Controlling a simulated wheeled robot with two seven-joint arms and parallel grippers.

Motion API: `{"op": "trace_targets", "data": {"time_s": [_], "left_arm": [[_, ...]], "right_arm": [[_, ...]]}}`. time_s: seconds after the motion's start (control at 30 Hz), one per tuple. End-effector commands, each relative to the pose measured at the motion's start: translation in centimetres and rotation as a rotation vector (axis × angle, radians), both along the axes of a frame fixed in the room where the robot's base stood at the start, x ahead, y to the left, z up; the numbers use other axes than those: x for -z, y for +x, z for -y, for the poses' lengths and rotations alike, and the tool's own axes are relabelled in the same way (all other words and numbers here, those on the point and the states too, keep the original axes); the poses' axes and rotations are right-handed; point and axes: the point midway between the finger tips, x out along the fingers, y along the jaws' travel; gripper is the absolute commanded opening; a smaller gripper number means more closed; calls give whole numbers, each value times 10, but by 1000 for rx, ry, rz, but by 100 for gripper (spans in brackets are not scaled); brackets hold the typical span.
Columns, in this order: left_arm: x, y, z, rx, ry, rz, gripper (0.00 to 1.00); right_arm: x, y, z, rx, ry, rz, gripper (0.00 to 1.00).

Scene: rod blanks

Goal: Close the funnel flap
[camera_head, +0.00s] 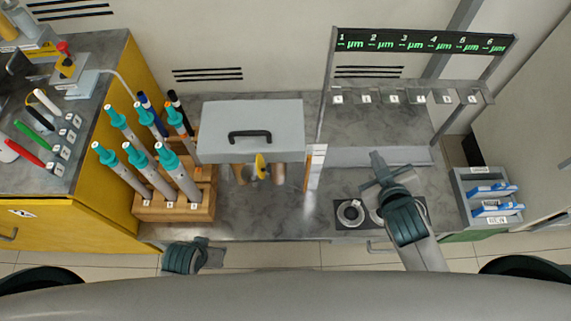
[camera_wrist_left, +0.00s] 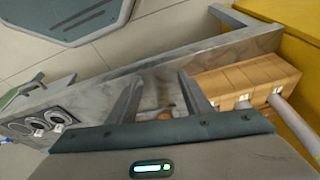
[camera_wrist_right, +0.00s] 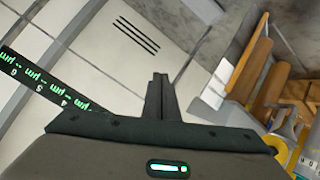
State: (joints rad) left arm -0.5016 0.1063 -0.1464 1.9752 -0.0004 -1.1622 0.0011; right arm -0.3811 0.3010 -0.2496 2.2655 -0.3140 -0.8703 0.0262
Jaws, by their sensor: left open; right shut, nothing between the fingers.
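A grey box-like cover with a black handle (camera_head: 250,134) stands at the middle back of the bench. A yellow part (camera_head: 260,167) and copper-coloured parts show below its front edge; yellow parts also show at the lower right of the right wrist view (camera_wrist_right: 279,147). I cannot tell for certain which part is the funnel flap or how far open it is. My right gripper (camera_head: 377,158) is shut and empty, to the right of the cover and apart from it; its fingers show together in its wrist view (camera_wrist_right: 158,88). My left gripper (camera_wrist_left: 160,90) is open and empty near the bench's front edge.
A wooden rack (camera_head: 175,211) with several teal-topped tools stands left of the cover. A dark plate with round holders (camera_head: 350,212) lies near my right arm. A sign rack (camera_head: 424,42) stands behind, and a grey tray (camera_head: 464,184) holds blue items at right.

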Motion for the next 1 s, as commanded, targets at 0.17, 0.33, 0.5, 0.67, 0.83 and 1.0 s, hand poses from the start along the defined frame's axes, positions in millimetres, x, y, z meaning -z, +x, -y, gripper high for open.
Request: {"op": "trace_targets", "data": {"time_s": [0.17, 0.33, 0.5, 0.67, 0.83, 1.0], "left_arm": [[43, -5, 1, 3, 1, -14, 45], [100, -18, 1, 9, -2, -23, 45], [155, -38, 1, 16, -5, -29, 45], [200, -65, -1, 22, -6, -33, 45], [239, -98, -5, 30, -8, -39, 45], [265, -130, -10, 36, -8, -42, 45]], "right_arm": [[-50, 43, -13, -139, -106, 235, 0], [-99, 74, -46, -361, -239, 500, 0], [-126, 79, -88, -636, -371, 723, 0], [-124, 63, -121, -937, -489, 873, 0], [-96, 33, -137, -1289, -598, 959, 0], [-57, 3, -126, -1604, -666, 957, 0]]}}
